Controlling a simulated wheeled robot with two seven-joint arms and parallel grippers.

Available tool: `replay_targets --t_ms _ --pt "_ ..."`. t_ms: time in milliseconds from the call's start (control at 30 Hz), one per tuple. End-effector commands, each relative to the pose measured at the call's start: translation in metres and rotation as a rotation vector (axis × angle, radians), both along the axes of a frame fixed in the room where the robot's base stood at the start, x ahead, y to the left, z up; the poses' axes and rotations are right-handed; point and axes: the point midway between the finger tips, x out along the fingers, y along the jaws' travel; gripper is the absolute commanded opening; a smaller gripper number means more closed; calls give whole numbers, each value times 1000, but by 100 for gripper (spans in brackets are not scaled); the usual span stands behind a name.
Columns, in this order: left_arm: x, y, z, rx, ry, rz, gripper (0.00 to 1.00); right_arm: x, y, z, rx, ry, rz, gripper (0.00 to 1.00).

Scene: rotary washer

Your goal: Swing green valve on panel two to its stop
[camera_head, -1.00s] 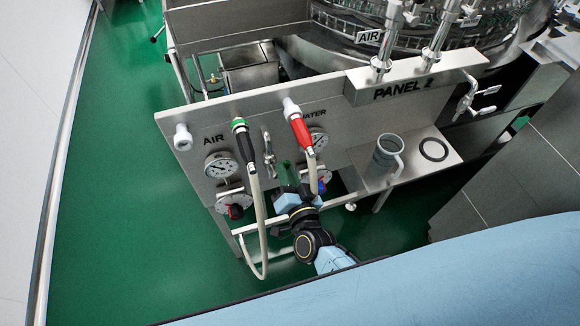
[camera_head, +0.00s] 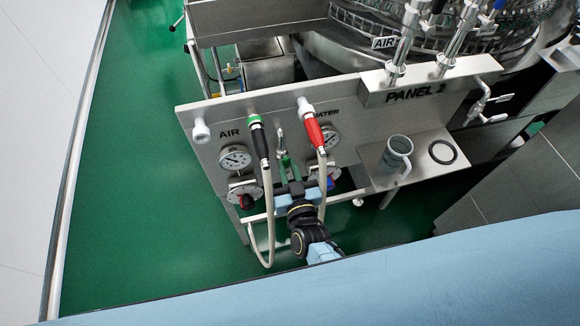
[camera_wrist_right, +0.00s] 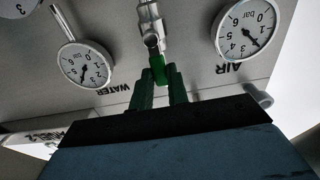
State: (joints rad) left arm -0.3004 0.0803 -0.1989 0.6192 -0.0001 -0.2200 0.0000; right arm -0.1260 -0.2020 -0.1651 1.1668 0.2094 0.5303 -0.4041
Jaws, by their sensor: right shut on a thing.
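Panel two (camera_head: 345,107) is a grey metal board with gauges and hoses, labelled PANEL 2 at its upper right. The green valve handle (camera_wrist_right: 158,68) shows in the right wrist view, below its metal valve body (camera_wrist_right: 151,22). In the head view, the valve (camera_head: 281,139) sits between the two hoses. My right gripper (camera_wrist_right: 161,82) is shut on the green handle, with a finger on each side of it. In the head view my right gripper (camera_head: 287,168) reaches up from below between the hoses, partly hiding the handle. My left gripper is not in view.
The green-ended air hose (camera_head: 261,140) and red-ended water hose (camera_head: 314,130) hang close on either side of my right gripper. Round gauges (camera_head: 235,157) flank them. A grey mug (camera_head: 397,156) stands on a shelf at right. Green floor (camera_head: 130,180) is clear at left.

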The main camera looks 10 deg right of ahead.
Motion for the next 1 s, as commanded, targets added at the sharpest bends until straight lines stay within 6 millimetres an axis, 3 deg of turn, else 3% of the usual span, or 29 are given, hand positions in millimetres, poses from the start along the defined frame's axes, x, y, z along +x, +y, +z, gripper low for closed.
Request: replay_targets --t_ms 467,500,633,1000 --pt "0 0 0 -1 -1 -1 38 0 1 0 -16 -2 1 0" --pt "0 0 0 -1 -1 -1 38 0 1 0 -16 -2 1 20" --pt "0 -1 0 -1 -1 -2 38 0 1 0 -14 0 1 37" --pt "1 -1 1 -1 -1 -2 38 -5 0 -1 -13 1 0 38"
